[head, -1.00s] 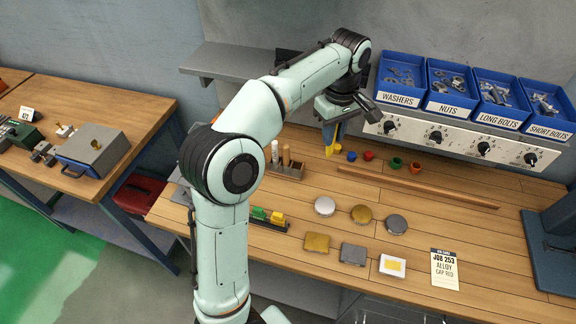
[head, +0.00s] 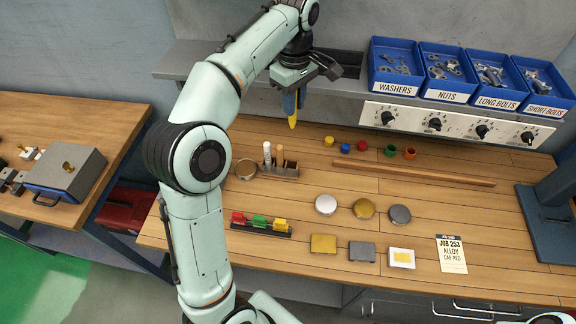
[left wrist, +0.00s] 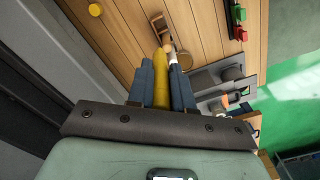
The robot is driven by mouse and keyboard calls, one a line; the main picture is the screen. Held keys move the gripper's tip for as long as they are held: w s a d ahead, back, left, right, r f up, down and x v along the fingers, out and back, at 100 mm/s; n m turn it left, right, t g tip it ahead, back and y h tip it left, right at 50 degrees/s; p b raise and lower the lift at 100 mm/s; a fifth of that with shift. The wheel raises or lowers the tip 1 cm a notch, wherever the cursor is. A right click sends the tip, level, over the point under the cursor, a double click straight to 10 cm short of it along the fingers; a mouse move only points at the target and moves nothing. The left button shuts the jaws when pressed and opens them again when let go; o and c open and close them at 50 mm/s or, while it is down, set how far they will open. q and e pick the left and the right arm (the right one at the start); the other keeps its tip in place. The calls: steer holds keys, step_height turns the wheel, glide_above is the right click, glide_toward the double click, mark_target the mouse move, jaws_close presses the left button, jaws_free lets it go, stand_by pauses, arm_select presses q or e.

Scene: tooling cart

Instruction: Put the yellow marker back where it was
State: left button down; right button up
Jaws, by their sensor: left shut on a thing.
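My left gripper (head: 291,98) is shut on the yellow marker (head: 292,119), which hangs point-down in the air above the back of the bench. In the left wrist view the marker (left wrist: 161,78) is between the two blue fingers. The holder also shows in the left wrist view (left wrist: 158,20), partly hidden. My right gripper is not seen.
A row of small coloured caps (head: 361,147) lies near the back, right of the holder. A round dish (head: 246,169) is left of it. A grey shelf (head: 190,62) is close behind my gripper. A wooden rod (head: 430,175) and several discs lie farther right.

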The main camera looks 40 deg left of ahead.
mark_target(293, 126)
arm_select(q)
steer(key=f, duration=0.3)
steer(key=f+b, duration=0.1)
steer(key=f, duration=0.2)
steer(key=f+b, duration=0.1)
steer(key=f, duration=0.1)
steer(key=shift+s+d+f, duration=0.1)
steer(key=shift+s+f, duration=0.2)
steer(key=shift+f, duration=0.1)
steer(key=shift+w+f+b, duration=0.2)
steer(key=shift+f+b, duration=0.95)
steer(key=shift+f, duration=4.25)
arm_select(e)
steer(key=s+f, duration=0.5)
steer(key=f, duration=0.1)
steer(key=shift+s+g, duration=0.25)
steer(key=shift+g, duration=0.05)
arm_select(q)
steer(key=shift+f, duration=0.1)
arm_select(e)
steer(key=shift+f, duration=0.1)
arm_select(q)
steer(key=shift+f, duration=0.15)
steer(key=c, duration=1)
jaws_free()
